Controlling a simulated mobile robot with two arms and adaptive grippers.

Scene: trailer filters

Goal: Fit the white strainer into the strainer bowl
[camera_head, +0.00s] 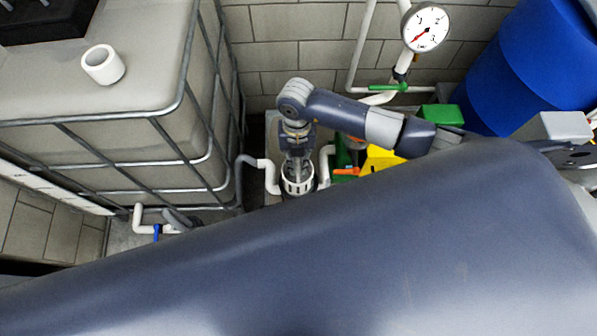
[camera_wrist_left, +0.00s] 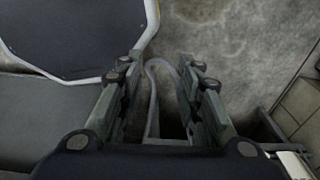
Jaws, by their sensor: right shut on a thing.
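My right gripper (camera_head: 298,172) points down from its arm near the wall and is shut on the white strainer (camera_head: 297,187), a slotted white cylinder. The strainer is upright between two white pipe elbows. The strainer bowl cannot be made out clearly beneath it, so I cannot tell whether the strainer is inside or above it. My left gripper (camera_wrist_left: 160,90) shows in the left wrist view with its fingers apart and nothing between them.
A caged tank (camera_head: 130,90) stands at left with a white ring-like piece (camera_head: 103,65) on top. A pressure gauge (camera_head: 425,27), a blue barrel (camera_head: 535,65) and a yellow object (camera_head: 380,158) are to the right. My large arm link covers the foreground.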

